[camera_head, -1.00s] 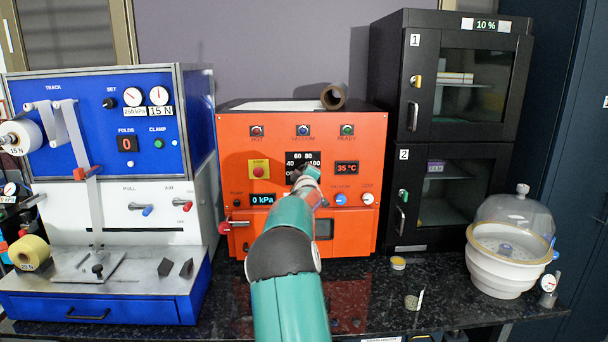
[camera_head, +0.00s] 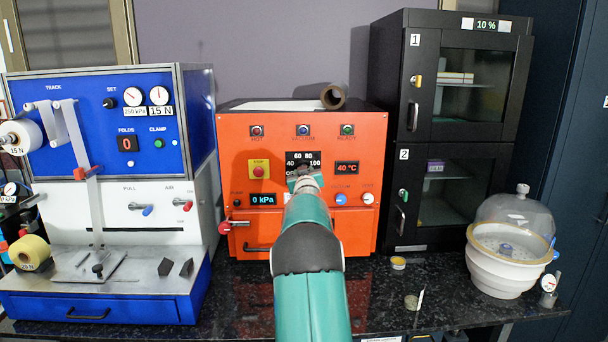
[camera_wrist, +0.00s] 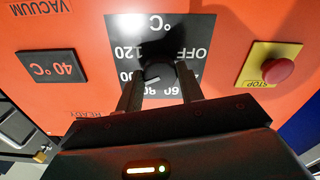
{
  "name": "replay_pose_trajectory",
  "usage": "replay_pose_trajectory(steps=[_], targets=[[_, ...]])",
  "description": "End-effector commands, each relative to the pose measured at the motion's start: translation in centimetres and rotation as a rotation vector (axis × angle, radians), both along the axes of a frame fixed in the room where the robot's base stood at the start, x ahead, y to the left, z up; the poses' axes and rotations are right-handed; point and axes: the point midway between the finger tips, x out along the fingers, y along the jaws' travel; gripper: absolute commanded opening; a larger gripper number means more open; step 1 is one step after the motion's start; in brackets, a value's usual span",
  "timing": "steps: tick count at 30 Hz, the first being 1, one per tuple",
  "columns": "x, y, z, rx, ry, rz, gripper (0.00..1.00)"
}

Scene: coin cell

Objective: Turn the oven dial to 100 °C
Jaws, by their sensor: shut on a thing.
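The orange oven (camera_head: 350,220) stands in the middle of the bench. Its black dial plate (camera_head: 292,158) carries white numbers and OFF. In the wrist view, which is upside down, the black dial (camera_wrist: 158,74) sits between the two fingers of my gripper (camera_wrist: 158,88), which is shut on it. A short white mark shows on the dial, towards the 80 and 100 side; its exact setting is unclear. My gripper (camera_head: 303,178) covers the lower part of the plate in the head view. The red display (camera_head: 347,168) reads 40 °C; it also shows in the wrist view (camera_wrist: 52,68).
A yellow plate with a red STOP button (camera_head: 258,169) is left of the dial. Blue and white knobs (camera_head: 341,199) sit lower right. A red-ended handle (camera_head: 226,227) sticks out at the oven's left. A black cabinet (camera_head: 440,130) stands close on the right.

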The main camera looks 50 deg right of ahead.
Motion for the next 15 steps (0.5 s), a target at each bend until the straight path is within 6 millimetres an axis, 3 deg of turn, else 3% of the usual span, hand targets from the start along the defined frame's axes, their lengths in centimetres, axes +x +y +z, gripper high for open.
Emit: replay_pose_trajectory(steps=[15], targets=[[-0.01,0.0,0.01,0.029,-0.033,0.0,0.15]])
